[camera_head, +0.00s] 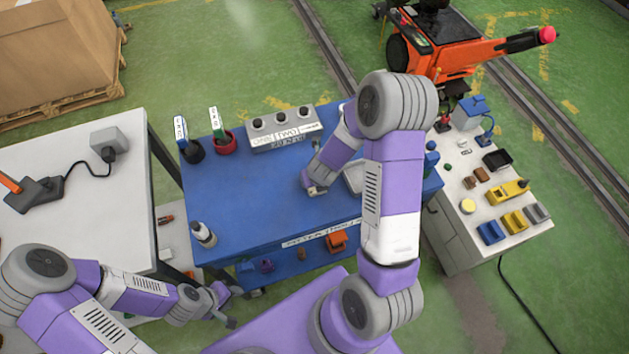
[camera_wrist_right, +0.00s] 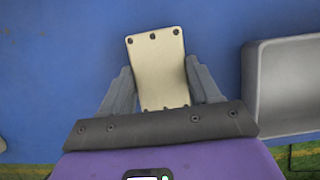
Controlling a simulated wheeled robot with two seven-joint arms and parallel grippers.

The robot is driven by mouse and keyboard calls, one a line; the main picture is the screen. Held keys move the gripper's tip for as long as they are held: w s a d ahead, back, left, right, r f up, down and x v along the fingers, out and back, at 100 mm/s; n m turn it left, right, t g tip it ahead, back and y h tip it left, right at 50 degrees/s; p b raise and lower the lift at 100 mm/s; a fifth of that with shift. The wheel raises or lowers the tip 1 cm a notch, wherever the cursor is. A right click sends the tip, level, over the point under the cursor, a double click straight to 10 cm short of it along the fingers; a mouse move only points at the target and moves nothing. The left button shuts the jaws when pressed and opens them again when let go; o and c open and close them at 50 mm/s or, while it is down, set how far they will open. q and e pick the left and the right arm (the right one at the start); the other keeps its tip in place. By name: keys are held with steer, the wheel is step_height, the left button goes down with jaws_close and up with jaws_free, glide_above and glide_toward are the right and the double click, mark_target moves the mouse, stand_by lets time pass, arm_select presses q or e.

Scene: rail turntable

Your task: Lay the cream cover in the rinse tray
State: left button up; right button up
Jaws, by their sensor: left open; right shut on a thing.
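The cream cover (camera_wrist_right: 157,72) is a flat plate with dark screw holes along its two ends. My right gripper (camera_wrist_right: 159,66) is shut on it, one finger at each long side, over the blue table top. In the head view my right gripper (camera_head: 315,188) is small, and the cover is hard to make out there. The rinse tray, a pale grey open tray (camera_wrist_right: 251,90), stands right of the cover with a gap between them. Its edge shows in the head view (camera_head: 351,180), mostly hidden by my right arm. My left gripper (camera_head: 226,306) is open and empty, near the table's front left corner.
The blue table (camera_head: 245,185) has free room left of the right gripper. A grey box with knobs (camera_head: 284,128), a red cup (camera_head: 223,142) and a white bottle (camera_head: 203,234) stand on it. A white bench (camera_head: 470,235) with several parts is at right.

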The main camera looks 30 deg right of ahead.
steer(key=shift+r, duration=0.15)
steer(key=shift+f, duration=0.25)
steer(key=o, duration=1.3)
steer(key=shift+r, duration=0.15)
